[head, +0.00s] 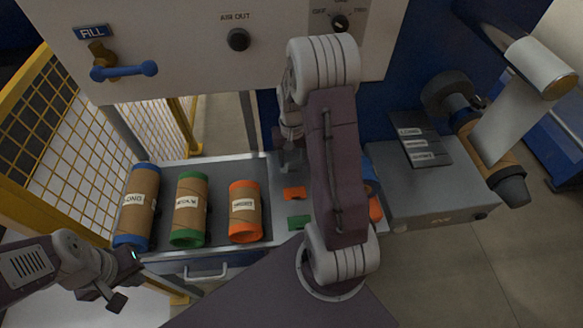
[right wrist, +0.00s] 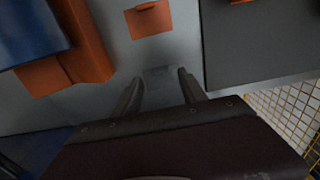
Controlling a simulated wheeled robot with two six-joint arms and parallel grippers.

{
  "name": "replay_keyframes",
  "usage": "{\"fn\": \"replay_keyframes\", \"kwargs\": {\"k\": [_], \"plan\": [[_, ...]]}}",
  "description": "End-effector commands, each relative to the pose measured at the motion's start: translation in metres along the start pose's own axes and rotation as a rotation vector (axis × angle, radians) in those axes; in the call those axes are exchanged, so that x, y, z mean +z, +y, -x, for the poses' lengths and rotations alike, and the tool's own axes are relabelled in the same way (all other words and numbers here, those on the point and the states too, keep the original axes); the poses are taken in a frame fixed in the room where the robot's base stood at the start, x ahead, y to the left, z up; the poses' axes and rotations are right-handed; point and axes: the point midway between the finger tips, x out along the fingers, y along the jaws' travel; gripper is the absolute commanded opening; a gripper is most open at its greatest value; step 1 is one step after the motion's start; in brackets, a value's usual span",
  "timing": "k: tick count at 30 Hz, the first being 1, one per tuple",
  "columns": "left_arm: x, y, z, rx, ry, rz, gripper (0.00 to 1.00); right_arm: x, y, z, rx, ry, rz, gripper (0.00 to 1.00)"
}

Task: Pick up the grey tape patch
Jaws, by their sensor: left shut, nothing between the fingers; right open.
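A grey patch (right wrist: 160,88), barely darker than the tray, shows in the right wrist view between the fingers of my right gripper (right wrist: 160,92). I take it for the grey tape patch. The gripper is open with a finger on each side; whether they touch the patch I cannot tell. In the head view my right gripper (head: 290,160) is over the tray's back, largely behind my arm, and the grey patch is not discernible. An orange patch (head: 294,193) and a green patch (head: 298,222) lie in front; the orange one (right wrist: 148,19) shows beyond the fingertips. My left gripper (head: 113,297) is shut and empty at lower left.
Three cardboard rolls with blue (head: 137,206), green (head: 188,208) and orange (head: 245,211) ends lie on the tray (head: 222,170). A grey box (head: 430,188) stands right of my right arm. A yellow fence (head: 50,140) is on the left, a control panel behind.

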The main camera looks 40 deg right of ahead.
Motion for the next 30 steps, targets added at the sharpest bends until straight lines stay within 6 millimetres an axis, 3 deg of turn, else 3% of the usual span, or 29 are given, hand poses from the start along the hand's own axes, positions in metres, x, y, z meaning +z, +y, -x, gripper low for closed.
{"fn": "replay_keyframes", "kwargs": {"k": [3,6,13,14,18,19,30], "plan": [[0.000,0.000,-0.002,0.000,0.000,0.000,0.00,0.002,0.000,-0.025,0.001,-0.005,0.000,0.49],[0.000,0.000,-0.003,0.000,0.000,0.000,0.00,0.002,0.000,-0.035,0.000,-0.003,0.000,0.49],[0.000,0.000,-0.003,0.000,0.000,0.000,0.00,0.001,0.000,-0.038,0.000,-0.001,0.000,0.49],[0.000,0.000,-0.003,0.000,0.000,0.000,0.00,0.001,0.000,-0.038,0.000,-0.001,0.000,0.44],[0.000,0.000,-0.003,0.000,0.000,0.000,0.00,0.001,0.000,-0.037,0.000,-0.001,0.000,0.05],[0.000,0.000,-0.003,0.000,0.000,0.000,0.00,0.001,0.000,-0.037,0.000,-0.001,0.000,0.00],[0.000,0.000,-0.002,0.000,0.000,0.000,0.00,0.001,-0.001,-0.033,0.000,0.001,0.000,0.00]]}}
